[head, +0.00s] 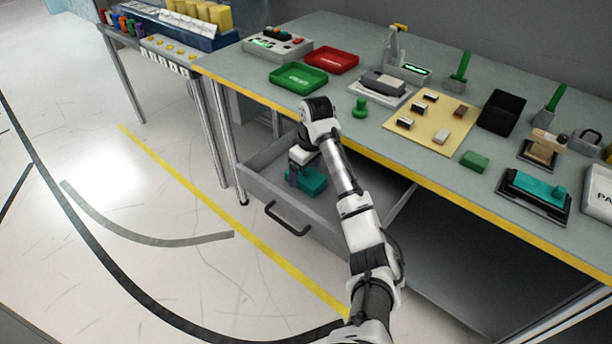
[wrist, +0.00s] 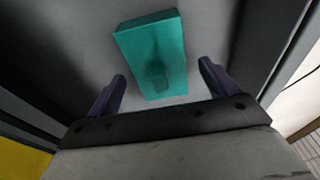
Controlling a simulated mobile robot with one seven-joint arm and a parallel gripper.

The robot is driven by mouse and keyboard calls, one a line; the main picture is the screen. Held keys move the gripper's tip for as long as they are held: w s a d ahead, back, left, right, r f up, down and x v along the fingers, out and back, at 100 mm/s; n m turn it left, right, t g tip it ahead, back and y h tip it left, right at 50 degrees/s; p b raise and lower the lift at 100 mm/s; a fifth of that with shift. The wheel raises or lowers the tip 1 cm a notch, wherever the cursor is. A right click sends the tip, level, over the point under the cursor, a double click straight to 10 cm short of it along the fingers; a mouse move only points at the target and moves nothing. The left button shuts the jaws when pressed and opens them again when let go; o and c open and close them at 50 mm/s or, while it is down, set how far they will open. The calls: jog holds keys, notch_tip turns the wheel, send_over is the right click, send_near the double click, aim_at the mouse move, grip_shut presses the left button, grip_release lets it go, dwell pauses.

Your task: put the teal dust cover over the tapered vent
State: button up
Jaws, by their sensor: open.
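The teal dust cover (head: 314,180) lies in the open grey drawer below the bench. In the wrist view the teal dust cover (wrist: 150,45) is a box-like block with a small raised grip on the face towards me. My gripper (head: 295,172) reaches down into the drawer at the cover. In the wrist view my gripper (wrist: 161,78) is open, with one dark finger on each side of the cover's near end and visible gaps between. Nothing is held. I cannot pick out the tapered vent with certainty among the things on the bench.
The drawer walls (head: 262,192) stand close around my gripper. The bench top (head: 345,30) above carries a green tray (head: 299,78), a red tray (head: 331,60), a green knob (head: 360,108), a tan board (head: 428,122) and a teal-topped block (head: 533,187). The floor to the left is clear.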

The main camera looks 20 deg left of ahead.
jog(key=c, duration=1.1)
jog(key=shift+o, duration=0.2)
jog(key=shift+r, duration=0.15)
